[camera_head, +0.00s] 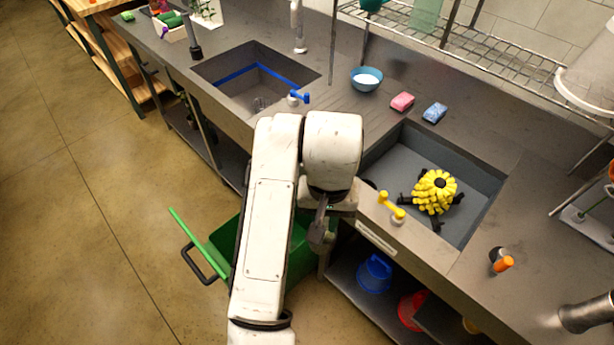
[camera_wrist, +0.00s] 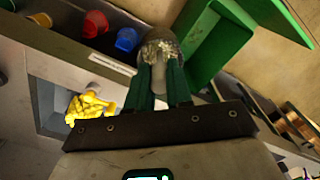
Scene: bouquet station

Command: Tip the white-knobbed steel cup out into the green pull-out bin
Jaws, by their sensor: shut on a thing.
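My gripper (camera_wrist: 159,88) is shut on the steel cup (camera_wrist: 151,45), with a pale knob-like part (camera_wrist: 159,74) between the two dark green fingers. Pale bits show at the cup's far side in the wrist view; I cannot tell if they are inside or spilling. The green pull-out bin (camera_head: 225,243) stands open below the counter front, partly hidden by my arm in the head view. In the wrist view the bin (camera_wrist: 205,48) lies just right of the cup. In the head view my arm hides most of the gripper and cup.
A sink holds a yellow flower-like thing (camera_head: 436,190), with a yellow tap lever (camera_head: 391,205) at its front edge. Blue (camera_head: 374,272) and red (camera_head: 411,308) buckets sit on the shelf below. A steel vessel (camera_head: 586,314) is at right. The floor (camera_head: 110,220) left is clear.

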